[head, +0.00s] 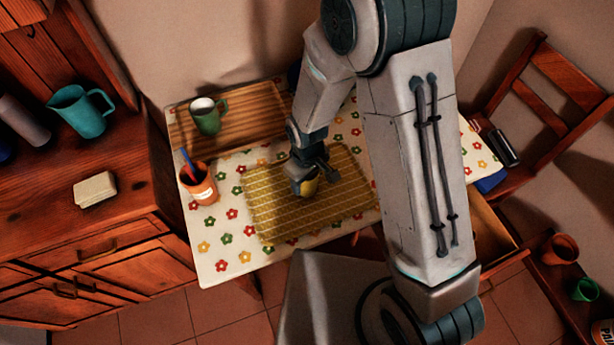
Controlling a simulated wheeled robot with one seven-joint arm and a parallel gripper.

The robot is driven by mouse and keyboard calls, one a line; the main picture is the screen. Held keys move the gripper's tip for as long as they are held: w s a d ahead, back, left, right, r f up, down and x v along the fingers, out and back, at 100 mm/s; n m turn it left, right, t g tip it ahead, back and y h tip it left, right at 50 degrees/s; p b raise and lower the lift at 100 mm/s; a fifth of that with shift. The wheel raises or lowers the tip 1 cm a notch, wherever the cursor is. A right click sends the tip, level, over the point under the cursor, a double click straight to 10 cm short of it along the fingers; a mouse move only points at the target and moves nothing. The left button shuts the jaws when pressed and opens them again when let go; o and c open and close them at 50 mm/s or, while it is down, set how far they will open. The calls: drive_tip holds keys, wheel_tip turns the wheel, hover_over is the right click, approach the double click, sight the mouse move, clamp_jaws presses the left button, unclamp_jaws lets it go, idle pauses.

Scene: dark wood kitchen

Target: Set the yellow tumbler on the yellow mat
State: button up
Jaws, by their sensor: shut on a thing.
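The yellow tumbler (309,187) is at my gripper (313,181), over the middle of the yellow mat (275,215). My gripper is shut on the tumbler and hides much of it. The tumbler looks close to upright. I cannot tell whether its base touches the mat or hangs just above it. The mat is a woven yellow rectangle lying flat on a flowered tablecloth (222,255).
An orange cup (199,192) holding a blue-handled item stands left of the mat. A green mug (208,122) stands on a wooden board (262,100) behind. A teal pitcher (80,108) is on the left cabinet. A chair (530,110) stands right. The mat's left part is clear.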

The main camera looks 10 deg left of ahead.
drive_tip(key=shift+f, duration=0.1)
drive_tip(key=shift+f+b, duration=0.15)
drive_tip(key=shift+b, duration=0.15)
drive_tip(key=o, duration=1)
drive_tip(key=shift+c, duration=0.2)
drive_tip(key=shift+r, duration=0.2)
drive_tip(key=shift+r, duration=0.6)
wheel_tip(320, 180, up, 11)
